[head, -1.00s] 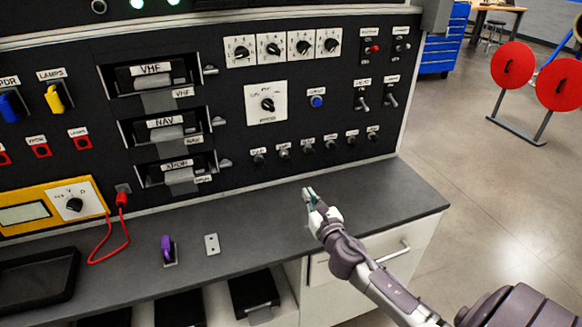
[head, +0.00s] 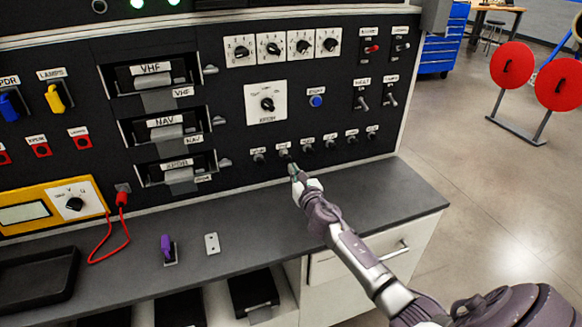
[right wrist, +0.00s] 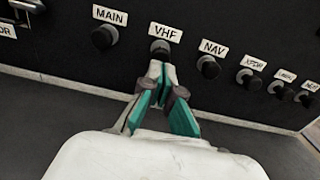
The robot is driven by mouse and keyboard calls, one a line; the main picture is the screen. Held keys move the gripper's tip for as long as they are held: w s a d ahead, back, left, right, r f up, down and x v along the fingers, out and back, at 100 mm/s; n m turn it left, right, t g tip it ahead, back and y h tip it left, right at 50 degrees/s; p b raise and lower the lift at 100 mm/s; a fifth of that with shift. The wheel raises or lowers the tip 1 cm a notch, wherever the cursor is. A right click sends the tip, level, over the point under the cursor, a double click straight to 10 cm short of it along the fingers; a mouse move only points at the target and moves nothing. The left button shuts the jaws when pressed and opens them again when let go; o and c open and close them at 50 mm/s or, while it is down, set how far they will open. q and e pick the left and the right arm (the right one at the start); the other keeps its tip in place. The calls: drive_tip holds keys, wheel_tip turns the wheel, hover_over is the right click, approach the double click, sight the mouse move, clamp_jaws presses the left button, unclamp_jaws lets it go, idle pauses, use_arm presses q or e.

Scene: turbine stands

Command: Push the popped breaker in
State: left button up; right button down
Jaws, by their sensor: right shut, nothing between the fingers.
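A row of several black round breaker buttons runs along the bottom of the black panel, each under a white label. In the right wrist view the labels read MAIN, VHF, NAV and more to the right. The VHF breaker (right wrist: 160,47) is straight ahead of my right gripper (right wrist: 161,68); it also shows in the head view (head: 285,155). The MAIN breaker (right wrist: 104,37) is to its left and the NAV breaker (right wrist: 208,66) to its right. My right gripper (head: 292,168) is shut and empty, its tips just below the VHF breaker. I cannot tell whether they touch. My left gripper is out of view.
A grey counter (head: 330,205) runs below the panel. A purple-handled item (head: 167,248), a small metal plate (head: 212,243) and a black tray (head: 40,275) are on its left part. A yellow meter (head: 50,208) with a red lead stands left. Toggle switches (head: 362,99) sit above the breakers.

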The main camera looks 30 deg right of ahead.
sight(287, 158)
drive_tip(key=shift+x, duration=1.45)
